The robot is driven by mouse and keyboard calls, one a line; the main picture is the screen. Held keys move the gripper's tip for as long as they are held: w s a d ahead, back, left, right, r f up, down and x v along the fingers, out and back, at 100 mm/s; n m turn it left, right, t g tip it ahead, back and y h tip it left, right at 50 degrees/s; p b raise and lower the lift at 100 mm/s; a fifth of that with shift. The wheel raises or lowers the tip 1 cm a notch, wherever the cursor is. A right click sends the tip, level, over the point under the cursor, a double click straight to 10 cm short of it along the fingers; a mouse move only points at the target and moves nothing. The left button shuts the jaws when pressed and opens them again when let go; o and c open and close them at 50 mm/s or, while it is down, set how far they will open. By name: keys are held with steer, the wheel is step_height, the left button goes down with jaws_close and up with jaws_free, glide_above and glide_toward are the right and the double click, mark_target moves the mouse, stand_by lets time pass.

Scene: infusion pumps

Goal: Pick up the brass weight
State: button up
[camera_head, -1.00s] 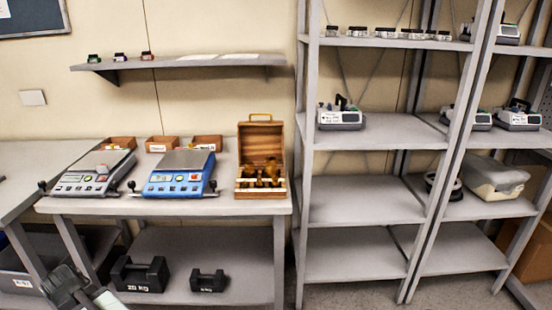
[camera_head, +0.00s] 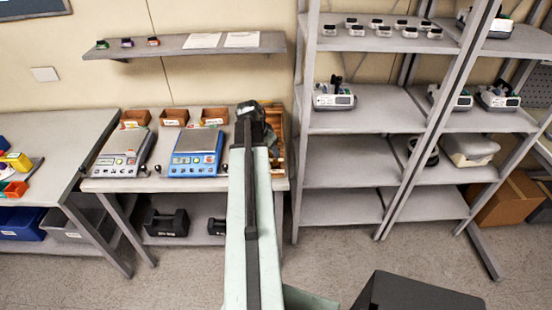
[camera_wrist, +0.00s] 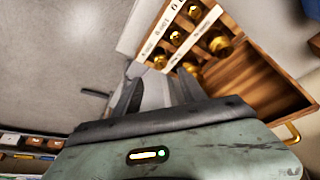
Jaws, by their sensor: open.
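Several brass weights (camera_wrist: 218,42) sit in an open wooden box (camera_wrist: 250,85), in rows along white labelled strips. I cannot tell which one is the brass weight of the task. In the head view the wooden box (camera_head: 278,120) stands at the right end of the table, mostly hidden behind my arm. My gripper (camera_wrist: 155,88) is open, with its two fingers apart and no weight seen between them. It is close to the row of weights, near the strip's lower end. In the head view my gripper (camera_head: 250,108) is over the box area, its fingers hard to make out.
A blue scale (camera_head: 195,150) and a grey scale (camera_head: 122,152) stand left of the box on the table. Small wooden trays (camera_head: 174,117) line the table's back. A wall shelf (camera_head: 190,45) hangs above. A shelf rack post (camera_head: 305,120) stands close right of the box.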

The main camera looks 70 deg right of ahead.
mark_target(275, 161)
steer(key=b+x, duration=0.7)
steer(key=x, duration=0.1)
steer(key=shift+w+f, duration=0.15)
steer(key=shift+w, duration=0.1)
jaws_close()
